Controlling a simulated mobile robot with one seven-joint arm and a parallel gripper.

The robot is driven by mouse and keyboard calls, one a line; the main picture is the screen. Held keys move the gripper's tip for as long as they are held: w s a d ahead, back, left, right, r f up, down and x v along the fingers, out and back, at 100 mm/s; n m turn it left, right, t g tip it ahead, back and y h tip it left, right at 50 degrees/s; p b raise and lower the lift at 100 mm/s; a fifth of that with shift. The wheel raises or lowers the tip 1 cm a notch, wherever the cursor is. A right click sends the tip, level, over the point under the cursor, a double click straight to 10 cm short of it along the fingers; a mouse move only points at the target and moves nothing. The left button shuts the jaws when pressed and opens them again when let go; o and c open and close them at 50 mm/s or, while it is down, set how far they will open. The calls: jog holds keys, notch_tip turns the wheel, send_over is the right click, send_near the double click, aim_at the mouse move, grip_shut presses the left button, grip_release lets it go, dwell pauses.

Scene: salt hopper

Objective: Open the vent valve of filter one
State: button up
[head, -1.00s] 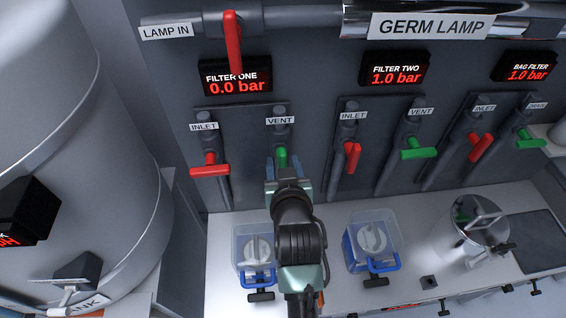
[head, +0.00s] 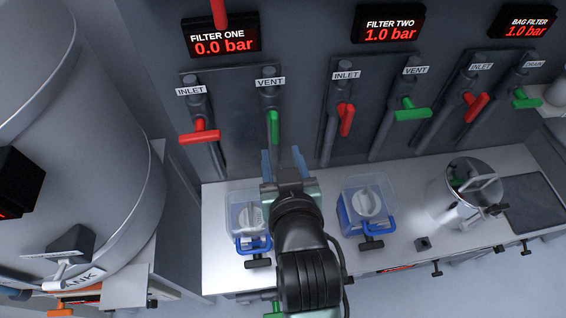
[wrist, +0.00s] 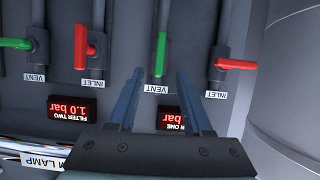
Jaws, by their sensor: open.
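The filter one vent valve (head: 273,127) has a green handle that points along its pipe, upright in the head view. Its VENT label (head: 270,82) is above it. In the wrist view, which is upside down, the green handle (wrist: 160,55) appears just beyond the fingertips, between them. My gripper (head: 283,158) is open and empty, below and in front of the handle and apart from it in the head view. The filter one display (head: 223,42) reads 0.0 bar.
The red filter one inlet handle (head: 199,135) lies crosswise to the left. The filter two inlet handle (head: 346,119) is to the right. A clear box with a blue latch (head: 247,218) stands on the counter below. A large grey tank (head: 85,130) bounds the left side.

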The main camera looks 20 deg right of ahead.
jog(key=shift+v, duration=0.95)
jog(key=w+a+r+n+t, duration=0.1)
jog(key=w+a+r+t, duration=0.2)
jog(key=r, duration=0.8)
jog(key=w+a+r+t, duration=0.2)
jog(key=w+r+t, duration=0.15)
jog(key=r, duration=0.85)
jog(key=s+a+r+t+y, duration=0.1)
jog(key=s+a+r+t, duration=0.1)
jog(key=r, duration=0.5)
jog(key=s+a+r+n+t+y, duration=0.1)
jog(key=s+a+r+t, duration=0.2)
jog(key=r, duration=0.5)
jog(key=s+a+r+n+t+y, duration=0.1)
jog(key=s+a+r+t+y, duration=0.1)
jog(key=r, duration=0.6)
jog(key=shift+s+a+t, duration=0.45)
